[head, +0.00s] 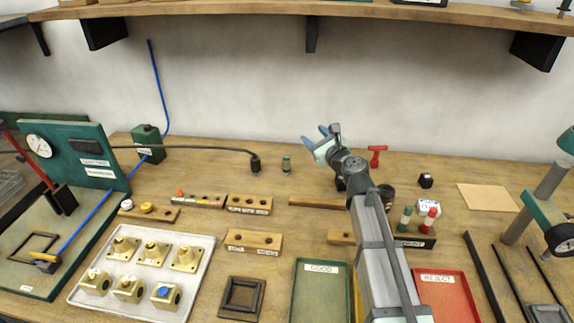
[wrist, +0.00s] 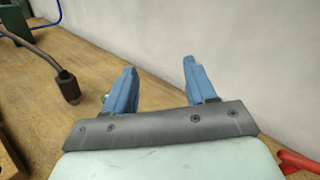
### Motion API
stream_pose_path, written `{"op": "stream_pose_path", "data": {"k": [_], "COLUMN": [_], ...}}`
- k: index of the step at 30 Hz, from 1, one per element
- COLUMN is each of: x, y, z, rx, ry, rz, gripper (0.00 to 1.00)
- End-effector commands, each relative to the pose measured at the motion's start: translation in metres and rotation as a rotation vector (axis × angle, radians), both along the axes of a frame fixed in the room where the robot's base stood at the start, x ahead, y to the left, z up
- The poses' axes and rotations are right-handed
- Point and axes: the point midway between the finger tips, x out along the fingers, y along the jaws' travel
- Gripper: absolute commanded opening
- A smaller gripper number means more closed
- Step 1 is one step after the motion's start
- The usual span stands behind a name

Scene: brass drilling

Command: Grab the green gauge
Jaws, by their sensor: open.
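A green-handled gauge (head: 405,218) stands upright in a dark labelled holder (head: 412,241), right of my forearm. A red-handled piece (head: 429,220) stands beside it in the same holder. A small grey-green cylinder (head: 286,163) stands alone on the bench, left of my gripper; I cannot tell exactly what it is. My gripper (head: 318,138) is raised over the back of the bench, apart from the holder. In the wrist view its blue fingers (wrist: 159,68) are spread with nothing between them. A sliver of something greenish shows beside the left finger (wrist: 106,98).
A black cable end (head: 255,163) lies left of the small cylinder. A red T-handled tool (head: 377,155) is right of my wrist. Green (head: 308,304) and red (head: 448,307) trays lie in front. A tray of brass parts (head: 75,298) is at left. A shelf (head: 260,10) runs overhead.

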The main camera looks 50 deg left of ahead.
Motion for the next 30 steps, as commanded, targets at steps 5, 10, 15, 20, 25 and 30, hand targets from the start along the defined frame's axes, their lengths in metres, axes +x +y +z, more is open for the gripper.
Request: {"op": "stream_pose_path", "data": {"k": [5, 10, 15, 20, 25, 30], "x": [-0.051, -0.066, -0.067, -0.067, -0.066, -0.066], "y": [0.024, 0.031, 0.031, 0.031, 0.031, 0.031], "z": [-0.013, -0.020, -0.039, -0.059, -0.073, -0.077], "rx": [0.081, 0.109, 0.110, 0.110, 0.111, 0.110], "ry": [0.232, 0.319, 0.327, 0.325, 0.323, 0.322], "rz": [0.046, 0.060, 0.060, 0.059, 0.060, 0.060], "gripper": [0.56, 0.56, 0.56, 0.56, 0.56, 0.56]}}
